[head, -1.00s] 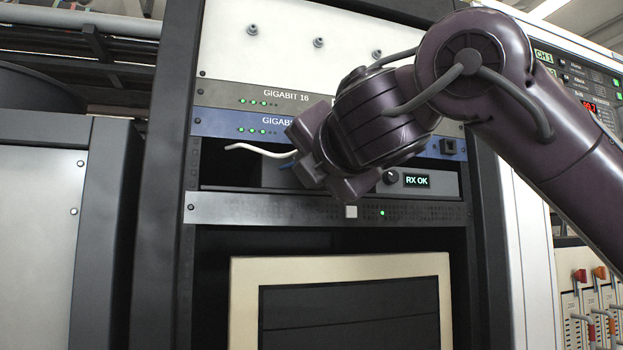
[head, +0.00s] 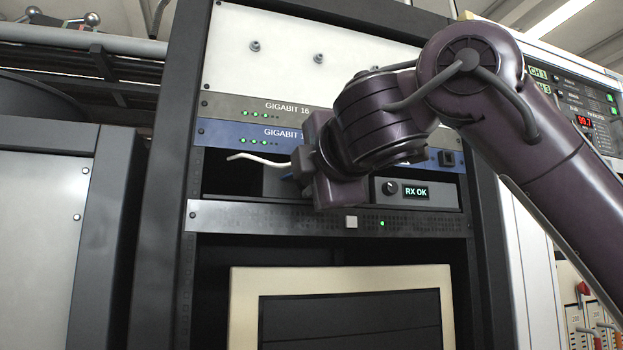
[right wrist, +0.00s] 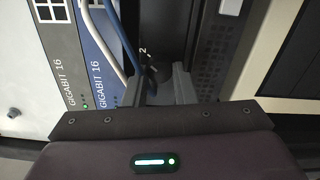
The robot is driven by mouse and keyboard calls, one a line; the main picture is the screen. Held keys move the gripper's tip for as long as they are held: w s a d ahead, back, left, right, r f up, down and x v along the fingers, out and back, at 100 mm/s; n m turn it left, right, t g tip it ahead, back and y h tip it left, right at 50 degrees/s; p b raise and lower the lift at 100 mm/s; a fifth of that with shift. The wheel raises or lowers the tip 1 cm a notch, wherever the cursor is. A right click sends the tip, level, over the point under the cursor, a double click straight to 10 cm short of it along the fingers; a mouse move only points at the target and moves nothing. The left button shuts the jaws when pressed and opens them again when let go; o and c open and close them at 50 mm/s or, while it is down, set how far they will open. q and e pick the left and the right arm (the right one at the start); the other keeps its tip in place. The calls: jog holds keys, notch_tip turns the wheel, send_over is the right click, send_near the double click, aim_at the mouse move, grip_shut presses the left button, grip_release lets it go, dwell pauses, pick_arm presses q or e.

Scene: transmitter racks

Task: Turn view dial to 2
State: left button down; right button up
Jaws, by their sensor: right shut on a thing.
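The dark view dial (right wrist: 153,73) shows in the right wrist view, with a white figure 2 beside it. Its pointer is too small and dark to read. My right gripper (right wrist: 160,84) has its two grey fingers on either side of the dial and is shut on it. In the head view my right gripper's dark body (head: 335,170) stands upright in front of the rack bay; it hides the dial and the fingertips. My left gripper is not in view.
A small knob (head: 389,188) and an RX OK display (head: 415,191) are right of the gripper. A white cable (head: 258,160) and a blue cable (right wrist: 120,35) run close by. GIGABIT 16 panels (head: 288,108) sit above; a perforated panel (head: 270,218) lies below.

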dwell(0.3)
jog(key=o, duration=1)
jog(key=shift+f, duration=0.1)
jog(key=shift+s+d, duration=0.1)
jog(key=shift+s, duration=0.1)
jog(key=b+v, duration=0.4)
jog(key=v, duration=0.3)
jog(key=shift+s+b, duration=0.15)
jog(key=shift+b, duration=0.25)
